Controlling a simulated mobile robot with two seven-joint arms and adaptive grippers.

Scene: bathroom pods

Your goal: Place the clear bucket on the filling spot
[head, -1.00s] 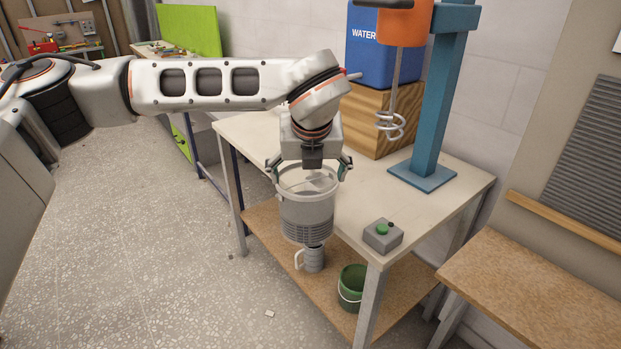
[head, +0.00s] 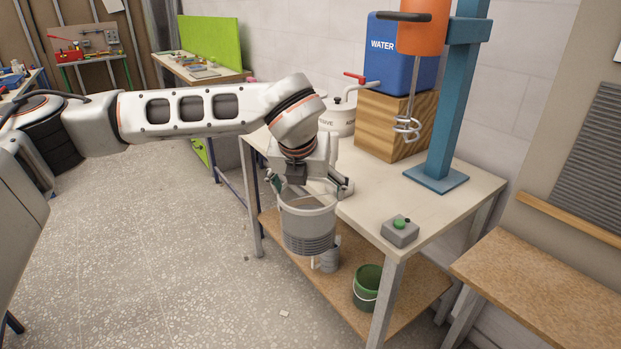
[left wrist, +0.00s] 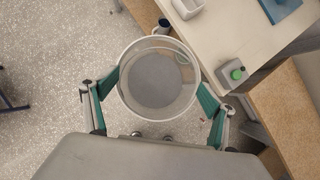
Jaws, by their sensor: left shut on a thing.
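The clear bucket (head: 308,228) is a see-through grey pail, seen from above with its round rim in the left wrist view (left wrist: 158,82). My left gripper (head: 309,185) is shut on the bucket, its green-padded fingers on opposite sides near the rim. The bucket hangs about upright in front of the workbench's (head: 440,205) long edge and looks empty. The blue WATER tank (head: 392,60) stands on a wooden block with a red-handled tap (head: 358,80) at its left. I cannot make out a marked filling spot. My right gripper is not in view.
A white lidded container (head: 337,120) stands below the tap. An orange mixer (head: 423,35) hangs on a blue stand (head: 437,178). A green-button box (head: 400,232) sits near the bench corner. A grey mug (head: 329,258) and green bucket (head: 367,283) are on the lower shelf.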

